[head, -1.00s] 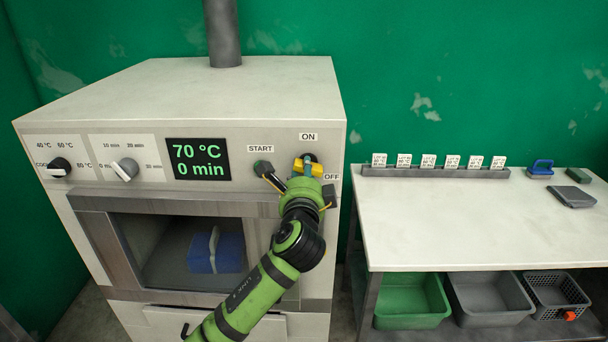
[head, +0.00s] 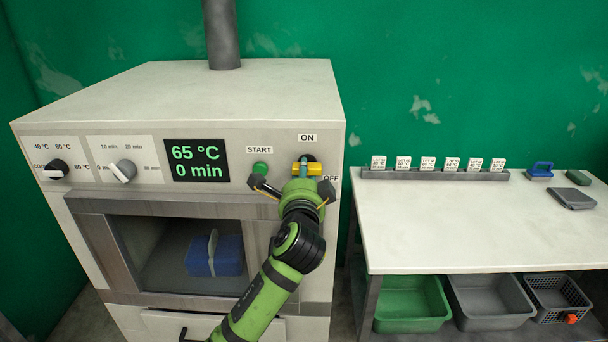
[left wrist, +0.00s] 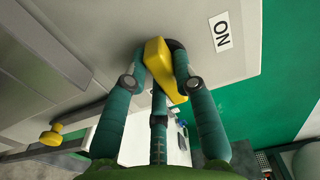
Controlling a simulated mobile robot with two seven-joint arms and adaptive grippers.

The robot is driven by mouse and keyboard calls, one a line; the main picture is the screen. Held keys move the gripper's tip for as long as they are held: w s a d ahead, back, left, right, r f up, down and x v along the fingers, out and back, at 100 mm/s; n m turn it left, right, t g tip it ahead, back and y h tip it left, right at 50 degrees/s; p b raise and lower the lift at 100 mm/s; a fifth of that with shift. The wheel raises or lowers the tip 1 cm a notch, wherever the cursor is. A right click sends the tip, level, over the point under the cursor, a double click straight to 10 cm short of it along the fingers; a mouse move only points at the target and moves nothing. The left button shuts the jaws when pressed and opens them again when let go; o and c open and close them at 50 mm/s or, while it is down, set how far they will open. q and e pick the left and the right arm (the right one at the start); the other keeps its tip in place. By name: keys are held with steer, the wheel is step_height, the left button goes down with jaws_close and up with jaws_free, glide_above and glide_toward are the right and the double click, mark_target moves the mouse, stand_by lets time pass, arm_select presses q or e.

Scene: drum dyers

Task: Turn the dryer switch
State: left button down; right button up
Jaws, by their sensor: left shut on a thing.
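The dryer (head: 230,95) is a large off-white machine. Its yellow switch (head: 316,169) is at the right of the front panel, below the ON label (head: 307,138) and next to the OFF label (head: 331,179), which is partly covered. My left gripper (head: 303,167) is at this switch. In the left wrist view, the teal fingers of the left gripper (left wrist: 163,68) lie on both sides of the yellow switch (left wrist: 160,65) and are shut on it. The switch's base is partly hidden. The display (head: 197,160) reads 65 °C and 0 min. My right gripper is not in view.
A green START button (head: 260,168) is just left of the left gripper. Two black-and-white knobs, for temperature (head: 56,170) and time (head: 123,170), are farther left. A blue bundle (head: 215,257) lies in the dryer's chamber. A white-topped table (head: 450,220) stands to the right.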

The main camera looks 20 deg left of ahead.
arm_select(q)
steer(key=c, duration=1)
jaws_free()
steer(key=v, duration=1.2)
